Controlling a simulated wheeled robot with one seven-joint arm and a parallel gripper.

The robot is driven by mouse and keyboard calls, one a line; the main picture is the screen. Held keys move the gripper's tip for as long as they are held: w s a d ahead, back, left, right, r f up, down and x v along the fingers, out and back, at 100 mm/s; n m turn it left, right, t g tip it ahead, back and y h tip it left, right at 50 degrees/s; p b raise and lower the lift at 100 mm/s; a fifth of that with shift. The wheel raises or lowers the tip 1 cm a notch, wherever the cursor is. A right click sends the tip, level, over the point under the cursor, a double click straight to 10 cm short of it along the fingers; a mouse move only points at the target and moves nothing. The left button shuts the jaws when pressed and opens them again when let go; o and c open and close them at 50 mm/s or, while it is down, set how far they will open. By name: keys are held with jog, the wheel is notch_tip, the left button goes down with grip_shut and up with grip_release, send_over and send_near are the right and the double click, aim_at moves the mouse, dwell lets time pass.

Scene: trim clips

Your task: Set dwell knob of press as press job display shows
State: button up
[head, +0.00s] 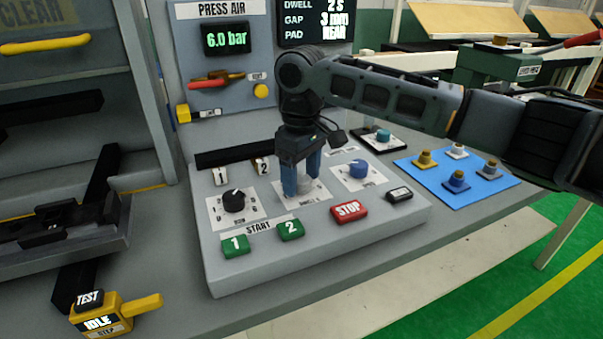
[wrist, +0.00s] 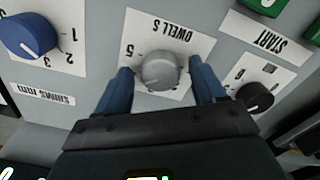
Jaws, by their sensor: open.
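The grey dwell knob (wrist: 160,70) sits on a white plate (wrist: 185,40) marked "DWELL S", upside down in the wrist view. A 5 shows on the plate; its other marks are hidden or unclear, and I cannot tell where the knob points. My gripper (wrist: 162,84) is open, with one blue finger on each side of the knob. Contact is not clear. In the head view my gripper (head: 302,180) points down over the panel and partly hides the knob. The press job display (head: 315,20) reads dwell 2 s, gap 3 mm, pad rear; its top is cut off.
A black knob (head: 234,201) and a blue knob (head: 358,169) flank the dwell knob. Green start buttons (head: 291,230) and a red stop button (head: 349,210) lie along the panel front. A blue mat (head: 480,185) with several clips is at right. The air display (head: 226,40) reads 6.0 bar.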

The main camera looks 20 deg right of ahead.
jog(key=shift+c, duration=0.3)
jog(key=c, duration=1)
jog(key=shift+n+p, duration=0.35)
jog(key=shift+n, duration=0.05)
jog(key=n+p, duration=0.2)
jog(key=n, duration=0.1)
jog(key=shift+r+n, duration=0.1)
jog(key=shift+n, duration=0.3)
jog(key=n+p, duration=0.2)
jog(key=n, duration=0.7)
jog(key=shift+n, duration=0.4)
jog(key=n, duration=0.5)
jog(key=shift+n, duration=0.3)
